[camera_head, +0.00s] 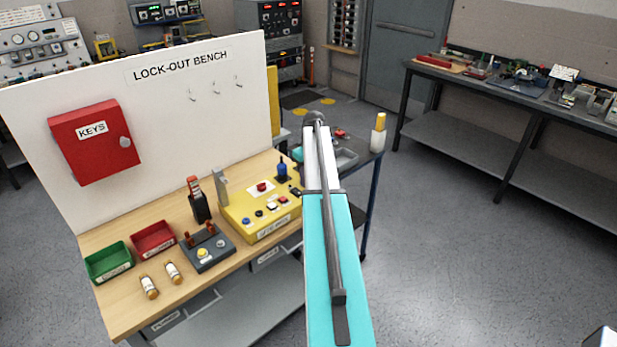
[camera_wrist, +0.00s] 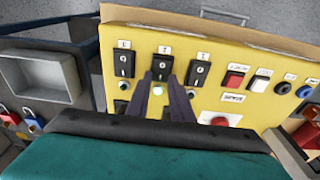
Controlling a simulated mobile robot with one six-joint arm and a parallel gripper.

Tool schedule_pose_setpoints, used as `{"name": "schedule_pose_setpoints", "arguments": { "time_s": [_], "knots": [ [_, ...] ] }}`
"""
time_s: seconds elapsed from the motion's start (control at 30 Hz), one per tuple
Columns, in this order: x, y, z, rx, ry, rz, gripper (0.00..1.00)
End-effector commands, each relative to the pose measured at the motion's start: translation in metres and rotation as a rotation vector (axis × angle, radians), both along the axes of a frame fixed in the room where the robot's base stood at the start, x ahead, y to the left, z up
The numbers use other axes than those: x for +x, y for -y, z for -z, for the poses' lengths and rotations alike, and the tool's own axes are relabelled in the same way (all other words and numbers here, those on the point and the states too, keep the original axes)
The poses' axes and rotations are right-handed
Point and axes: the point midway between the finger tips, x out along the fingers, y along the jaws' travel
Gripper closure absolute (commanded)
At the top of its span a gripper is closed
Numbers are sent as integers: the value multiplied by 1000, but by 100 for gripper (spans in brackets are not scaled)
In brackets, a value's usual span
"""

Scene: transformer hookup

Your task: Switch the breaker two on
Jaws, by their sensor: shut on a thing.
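The wrist view shows a yellow panel (camera_wrist: 208,103) with a row of three black switches: a left switch (camera_wrist: 124,64), a middle switch (camera_wrist: 162,67) and a right switch (camera_wrist: 200,73). Small labels sit above them, too small to read surely. My gripper (camera_wrist: 162,84) has its two dark fingers close together at the lower part of the middle switch, shut on it. The fingertips hide part of that switch, so its position cannot be told. In the head view my turquoise arm covers the gripper.
Red, white and blue buttons sit right of the switches. A grey tray (camera_wrist: 42,76) lies left of the panel. In the head view a lock-out bench (camera_head: 110,235) with a white board (camera_head: 160,110) stands left of my arm. Another bench (camera_head: 455,135) is at the right, with open floor before it.

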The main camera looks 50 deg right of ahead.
Motion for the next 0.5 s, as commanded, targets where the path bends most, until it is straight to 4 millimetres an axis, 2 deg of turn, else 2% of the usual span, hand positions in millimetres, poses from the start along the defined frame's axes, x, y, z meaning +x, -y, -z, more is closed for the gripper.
{"name": "schedule_pose_setpoints", "arguments": {
  "time_s": [0.23, 0.27, 0.33, 0.5],
  "knots": [
    [0, 0, 0, -1, 0, 0, 100],
    [0, 0, 0, -1, 0, 0, 75],
    [0, 0, 0, -1, 0, 0, 63],
    [0, 0, 0, -1, 1, 0, 61]
  ]
}}
